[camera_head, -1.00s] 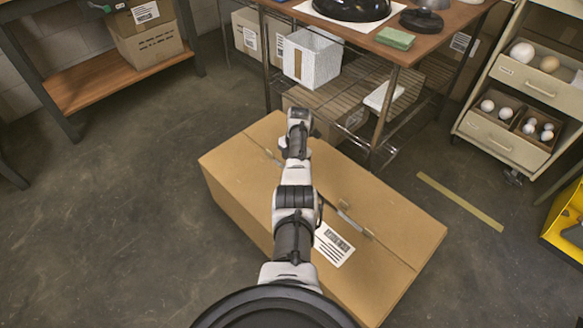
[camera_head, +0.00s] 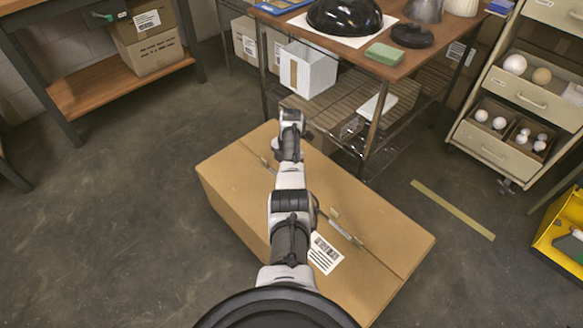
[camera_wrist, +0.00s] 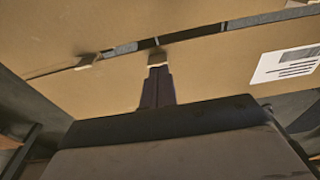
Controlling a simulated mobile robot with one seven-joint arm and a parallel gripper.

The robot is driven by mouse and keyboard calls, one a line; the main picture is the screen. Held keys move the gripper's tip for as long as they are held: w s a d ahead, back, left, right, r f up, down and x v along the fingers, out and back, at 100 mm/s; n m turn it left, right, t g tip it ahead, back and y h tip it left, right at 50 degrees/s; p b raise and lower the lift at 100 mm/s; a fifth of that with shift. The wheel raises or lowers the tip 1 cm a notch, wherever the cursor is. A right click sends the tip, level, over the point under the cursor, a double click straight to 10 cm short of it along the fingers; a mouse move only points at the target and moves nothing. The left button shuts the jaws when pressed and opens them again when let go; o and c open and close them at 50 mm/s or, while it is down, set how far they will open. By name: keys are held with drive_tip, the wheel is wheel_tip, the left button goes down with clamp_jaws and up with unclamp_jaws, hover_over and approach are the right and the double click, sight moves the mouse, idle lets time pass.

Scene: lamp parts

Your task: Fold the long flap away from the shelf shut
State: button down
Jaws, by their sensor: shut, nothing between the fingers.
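The large cardboard box (camera_head: 385,225) stands on the floor, its long side beside the shelf table. Its long flap away from the shelf (camera_head: 235,187) lies about flat, level with the shelf-side flap, and bears a white label (camera_head: 325,254). A narrow dark seam with small tabs runs between the flaps; it also shows in the wrist view (camera_wrist: 208,31). My gripper (camera_wrist: 158,72) is shut and empty, its fingertips over the labelled flap close to the seam, by a tan tab. I cannot tell whether they touch. In the head view my arm hides part of the flap.
The shelf table (camera_head: 440,62) with a black dome (camera_head: 345,14) and a green block (camera_head: 384,54) stands close behind the box. A drawer unit (camera_head: 490,150) is at right, a workbench (camera_head: 120,85) at left. The floor left of the box is clear.

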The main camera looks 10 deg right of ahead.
drive_tip(key=w+d+r+b, duration=0.4)
drive_tip(key=d+r+b, duration=0.1)
drive_tip(key=r, duration=0.1)
drive_tip(key=shift+d+r, duration=0.35)
drive_tip(key=shift+r, duration=0.05)
